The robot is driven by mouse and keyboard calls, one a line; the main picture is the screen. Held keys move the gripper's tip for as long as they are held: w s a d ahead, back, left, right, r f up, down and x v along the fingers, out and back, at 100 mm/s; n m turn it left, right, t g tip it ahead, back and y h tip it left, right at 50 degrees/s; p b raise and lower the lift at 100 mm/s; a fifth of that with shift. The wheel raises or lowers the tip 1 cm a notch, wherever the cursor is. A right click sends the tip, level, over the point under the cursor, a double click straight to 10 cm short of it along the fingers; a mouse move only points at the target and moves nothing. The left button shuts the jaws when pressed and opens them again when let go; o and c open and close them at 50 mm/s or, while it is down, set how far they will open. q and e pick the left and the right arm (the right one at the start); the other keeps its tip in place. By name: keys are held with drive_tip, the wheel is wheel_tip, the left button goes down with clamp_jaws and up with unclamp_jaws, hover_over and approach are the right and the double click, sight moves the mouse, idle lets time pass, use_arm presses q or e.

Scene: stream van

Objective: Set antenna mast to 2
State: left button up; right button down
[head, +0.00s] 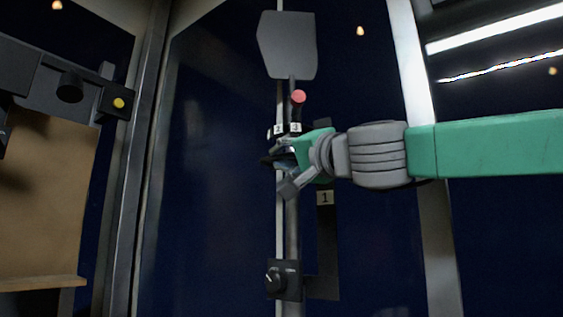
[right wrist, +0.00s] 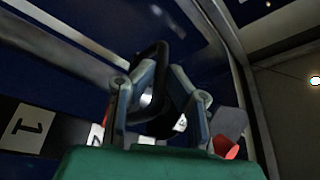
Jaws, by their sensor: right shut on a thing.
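The antenna mast (head: 292,225) is an upright grey pole with a flat grey panel (head: 287,45) on top. A red ball (head: 298,96) sits below the panel; red also shows in the right wrist view (right wrist: 224,146). In the right wrist view, the fingers of my right gripper (right wrist: 157,95) are shut on a dark loop-shaped handle (right wrist: 160,60). My gripper hides part of the mast. My left gripper is not in view.
A small black box with a round knob (head: 276,281) is low on the mast. At the left, a dark unit with a yellow button (head: 118,103) hangs above a brown board (head: 45,210). Metal wall posts (head: 140,190) stand around dark blue panels.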

drive_tip(key=shift+d+r, duration=0.1)
drive_tip(key=c, duration=1.6)
unclamp_jaws()
drive_tip(key=shift+w, duration=0.15)
drive_tip(key=v, duration=1.2)
drive_tip(key=shift+w, duration=0.1)
